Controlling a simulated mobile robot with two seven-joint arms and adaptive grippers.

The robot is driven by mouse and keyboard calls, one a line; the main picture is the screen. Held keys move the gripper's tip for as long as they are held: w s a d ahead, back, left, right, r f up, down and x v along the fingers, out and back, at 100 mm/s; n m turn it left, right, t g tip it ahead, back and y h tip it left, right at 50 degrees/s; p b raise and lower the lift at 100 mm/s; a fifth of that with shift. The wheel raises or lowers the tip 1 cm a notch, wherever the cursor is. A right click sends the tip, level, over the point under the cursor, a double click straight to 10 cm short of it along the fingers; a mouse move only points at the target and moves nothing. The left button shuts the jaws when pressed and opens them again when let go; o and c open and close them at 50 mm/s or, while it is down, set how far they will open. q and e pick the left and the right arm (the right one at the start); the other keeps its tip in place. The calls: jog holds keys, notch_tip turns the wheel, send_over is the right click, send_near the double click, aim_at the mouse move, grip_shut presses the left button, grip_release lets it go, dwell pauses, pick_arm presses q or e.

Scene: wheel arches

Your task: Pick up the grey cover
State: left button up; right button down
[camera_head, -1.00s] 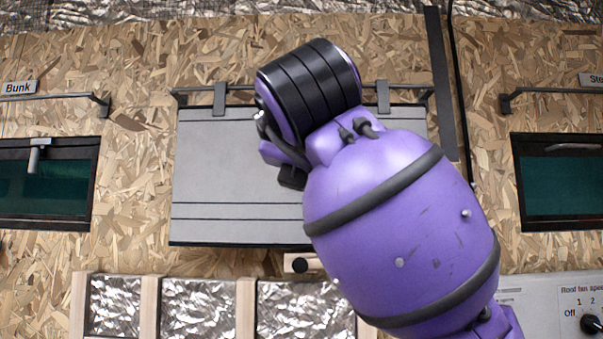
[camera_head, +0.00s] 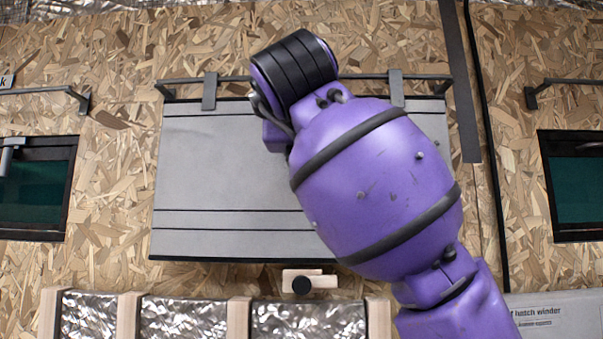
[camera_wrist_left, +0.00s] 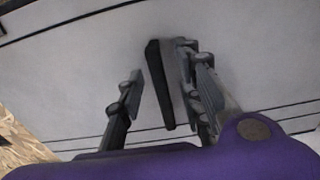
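The grey cover (camera_head: 225,170) is a flat panel with two dark lines near its lower edge. It hangs against the chipboard wall from a dark rail (camera_head: 300,78). A purple arm of mine hides much of its right side, and no gripper shows in the head view. In the left wrist view the grey cover (camera_wrist_left: 85,75) fills most of the picture. My left gripper (camera_wrist_left: 158,85) is in front of it with its fingers apart. A dark upright strip (camera_wrist_left: 158,88) with a grey side shows between the fingers; I cannot tell whether they touch it. My right gripper is not in view.
Dark-framed teal windows stand at the left (camera_head: 35,185) and right (camera_head: 578,185). Wooden battens with foil panels (camera_head: 190,318) run below. A label panel (camera_head: 555,315) is at lower right.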

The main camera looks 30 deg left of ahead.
pick_arm(q)
jog(key=shift+w+a, duration=0.3)
jog(key=shift+w, duration=0.15)
grip_shut()
jog(key=shift+d, duration=0.1)
